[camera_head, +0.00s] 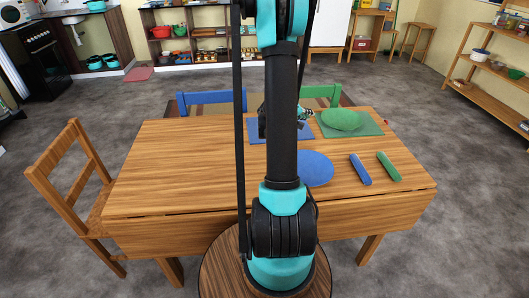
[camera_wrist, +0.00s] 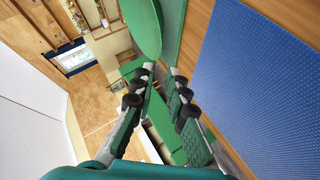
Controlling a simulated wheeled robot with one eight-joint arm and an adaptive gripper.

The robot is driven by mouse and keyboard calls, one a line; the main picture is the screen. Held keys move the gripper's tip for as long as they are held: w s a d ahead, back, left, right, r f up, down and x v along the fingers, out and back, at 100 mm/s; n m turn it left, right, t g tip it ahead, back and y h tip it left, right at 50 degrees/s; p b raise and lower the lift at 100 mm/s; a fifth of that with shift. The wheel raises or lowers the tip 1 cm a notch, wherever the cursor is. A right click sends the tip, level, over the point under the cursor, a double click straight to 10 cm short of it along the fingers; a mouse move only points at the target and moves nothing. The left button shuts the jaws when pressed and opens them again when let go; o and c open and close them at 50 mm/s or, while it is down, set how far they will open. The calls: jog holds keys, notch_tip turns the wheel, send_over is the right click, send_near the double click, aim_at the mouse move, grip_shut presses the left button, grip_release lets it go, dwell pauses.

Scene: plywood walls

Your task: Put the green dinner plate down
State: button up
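The green dinner plate (camera_head: 341,119) is at the green mat (camera_head: 370,128), over its back left part. I cannot tell whether its whole underside rests on the mat. In the wrist view the plate (camera_wrist: 142,25) is at the top, just beyond the fingertips, with the green mat (camera_wrist: 173,20) beside it. My gripper (camera_wrist: 162,71) is open, with a clear gap between its fingers. The plate's near edge is close to one fingertip; I cannot tell whether they touch. In the head view my arm hides most of the gripper.
A blue mat (camera_head: 262,131) lies left of the green mat. A blue plate (camera_head: 316,168), a blue roll (camera_head: 360,169) and a green roll (camera_head: 388,166) lie nearer. Blue (camera_head: 212,97) and green (camera_head: 322,92) chairs stand behind the table. The table's left half (camera_head: 180,160) is clear.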

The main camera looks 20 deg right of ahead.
jog(key=s+a+n+y, duration=0.1)
jog(key=s+a+y, duration=0.3)
jog(key=s+a, duration=0.3)
jog(key=s+a+f+n+y, duration=0.1)
jog(key=s+a+y, duration=0.3)
jog(key=a, duration=1.4)
jog(key=s+a+y, duration=0.4)
jog(key=s+a, duration=0.6)
jog(key=a, duration=0.3)
jog(key=shift+s+a+f+n+t, duration=0.2)
jog(key=shift+n+t, duration=0.1)
jog(key=shift+n, duration=0.1)
